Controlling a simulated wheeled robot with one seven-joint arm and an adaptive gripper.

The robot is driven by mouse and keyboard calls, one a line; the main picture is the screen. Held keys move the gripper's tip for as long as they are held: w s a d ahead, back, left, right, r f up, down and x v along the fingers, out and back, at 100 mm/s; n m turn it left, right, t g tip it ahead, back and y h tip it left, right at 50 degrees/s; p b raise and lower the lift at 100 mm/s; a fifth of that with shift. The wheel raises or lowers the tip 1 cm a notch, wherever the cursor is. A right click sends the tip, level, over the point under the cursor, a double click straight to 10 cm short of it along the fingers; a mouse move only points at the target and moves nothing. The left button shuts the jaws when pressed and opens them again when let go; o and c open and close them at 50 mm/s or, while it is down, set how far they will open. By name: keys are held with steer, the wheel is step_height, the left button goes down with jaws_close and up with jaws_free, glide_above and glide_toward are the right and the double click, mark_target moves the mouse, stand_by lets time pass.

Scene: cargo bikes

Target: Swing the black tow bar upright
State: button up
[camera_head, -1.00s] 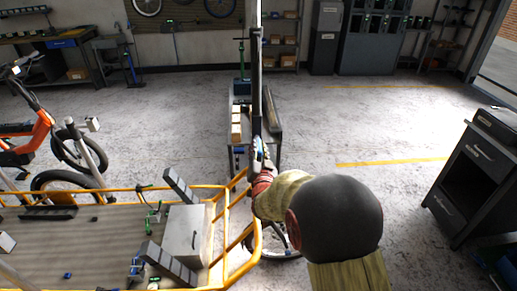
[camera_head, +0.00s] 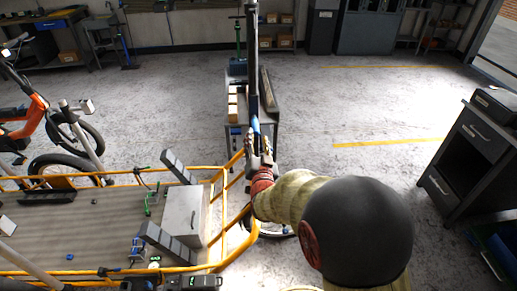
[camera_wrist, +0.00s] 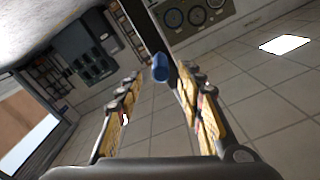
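The black tow bar (camera_head: 252,60) stands upright in the head view, rising from the front of the yellow-framed cargo bike to the top edge. Its lower part carries a blue piece (camera_head: 255,126). My gripper (camera_head: 260,147) is just below and beside that blue piece in the head view. In the wrist view the bar (camera_wrist: 160,28) and its blue end (camera_wrist: 160,68) show beyond and between the spread fingers (camera_wrist: 160,105). The fingers are open, with a gap to the blue piece. My arm hides the foot of the bar.
The cargo bed (camera_head: 80,225) with a grey box (camera_head: 184,212) lies at lower left. A bench (camera_head: 268,110) stands behind the bar. A dark cabinet (camera_head: 470,150) stands at right. An orange bike (camera_head: 35,110) is at left. Floor between bench and cabinet is clear.

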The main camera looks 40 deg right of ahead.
steer(key=v, duration=0.4)
steer(key=shift+s+a, duration=0.25)
steer(key=shift+s, duration=0.1)
steer(key=shift+f, duration=0.1)
steer(key=s+a+f+n+g+y, duration=0.15)
steer(key=a+f+g+y, duration=0.25)
steer(key=f, duration=0.6)
steer(key=s+a+f+n+g+y, duration=0.2)
steer(key=s+a+n+g+y, duration=0.15)
steer(key=a, duration=0.25)
steer(key=s+a+r+n+g+y, duration=0.1)
steer(key=s+a+r+n+g, duration=0.15)
steer(key=s+a+r, duration=0.35)
steer(key=s+a+r+n+g+y, duration=0.1)
steer(key=s+a+r+n, duration=0.25)
steer(key=s, duration=0.35)
steer(key=s+a+r+n+t, duration=0.1)
steer(key=a+r, duration=0.3)
steer(key=r, duration=0.5)
steer(key=shift+s+t, duration=0.3)
